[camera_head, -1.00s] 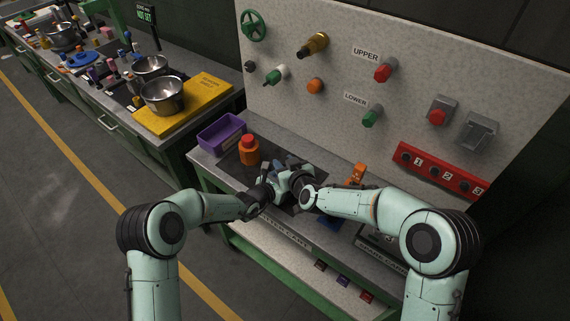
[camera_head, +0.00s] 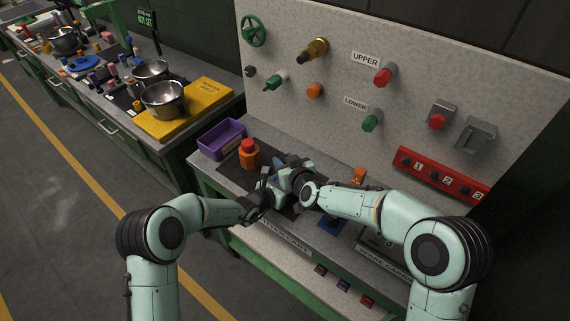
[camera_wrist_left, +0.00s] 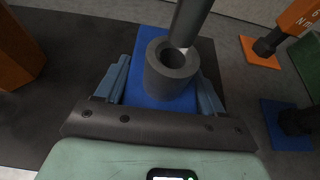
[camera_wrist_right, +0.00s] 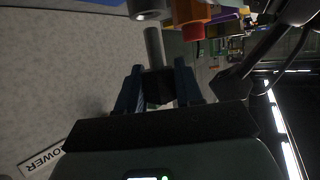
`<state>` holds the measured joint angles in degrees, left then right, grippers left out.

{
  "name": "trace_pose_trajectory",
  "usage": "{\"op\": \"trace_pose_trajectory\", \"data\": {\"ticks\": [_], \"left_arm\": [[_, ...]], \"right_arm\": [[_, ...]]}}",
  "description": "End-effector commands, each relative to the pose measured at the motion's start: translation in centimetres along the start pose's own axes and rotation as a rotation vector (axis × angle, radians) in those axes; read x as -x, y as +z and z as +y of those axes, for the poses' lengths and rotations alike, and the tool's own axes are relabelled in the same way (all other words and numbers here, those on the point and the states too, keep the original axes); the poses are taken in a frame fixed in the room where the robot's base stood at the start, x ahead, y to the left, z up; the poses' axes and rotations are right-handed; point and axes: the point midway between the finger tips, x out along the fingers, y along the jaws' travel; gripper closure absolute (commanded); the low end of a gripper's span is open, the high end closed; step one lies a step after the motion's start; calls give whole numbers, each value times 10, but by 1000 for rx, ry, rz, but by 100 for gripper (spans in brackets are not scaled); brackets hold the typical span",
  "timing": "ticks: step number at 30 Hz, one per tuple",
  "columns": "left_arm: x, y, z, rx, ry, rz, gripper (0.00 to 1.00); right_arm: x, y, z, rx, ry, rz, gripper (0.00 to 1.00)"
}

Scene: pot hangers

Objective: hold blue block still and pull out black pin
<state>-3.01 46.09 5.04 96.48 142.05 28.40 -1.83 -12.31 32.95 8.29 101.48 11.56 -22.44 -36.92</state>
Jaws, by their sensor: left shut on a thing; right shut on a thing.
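The blue block (camera_wrist_left: 135,84) is between the two fingers of my left gripper (camera_wrist_left: 164,92), which is shut on it. A grey hollow socket (camera_wrist_left: 158,82) stands upright on the block, its dark hole showing. The pin's grey shaft (camera_wrist_left: 188,22) is above the socket's far right rim and looks out of the hole. In the right wrist view, my right gripper (camera_wrist_right: 158,88) is shut on the pin's black end, with the grey shaft (camera_wrist_right: 153,48) pointing at the socket (camera_wrist_right: 147,9) across a small gap. In the head view both grippers meet over the dark mat and hide the block.
An orange jar with a red lid (camera_head: 249,153) and a purple bin (camera_head: 221,138) stand left of my grippers. An orange piece (camera_head: 357,176) stands to the right. A panel with knobs and a red switch strip (camera_head: 440,172) rises behind the cart.

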Motion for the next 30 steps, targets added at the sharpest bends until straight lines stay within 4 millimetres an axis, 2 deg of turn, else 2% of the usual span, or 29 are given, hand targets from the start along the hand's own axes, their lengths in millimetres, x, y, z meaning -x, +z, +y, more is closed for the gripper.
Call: {"op": "trace_pose_trajectory", "data": {"ticks": [15, 27, 28, 30], "left_arm": [[0, 0, 0, 0, 0, 1, 87], [0, 0, 0, 0, 0, 0, 87], [0, 0, 0, 0, 0, 0, 29], [0, 0, 0, 0, 0, 0, 6]], "right_arm": [[8, -20, 0, 2, 0, 1, 100], [10, -23, 0, 1, 0, 0, 100], [10, -23, 0, 1, 0, 0, 100], [10, -23, 0, 1, 0, 1, 100]]}}
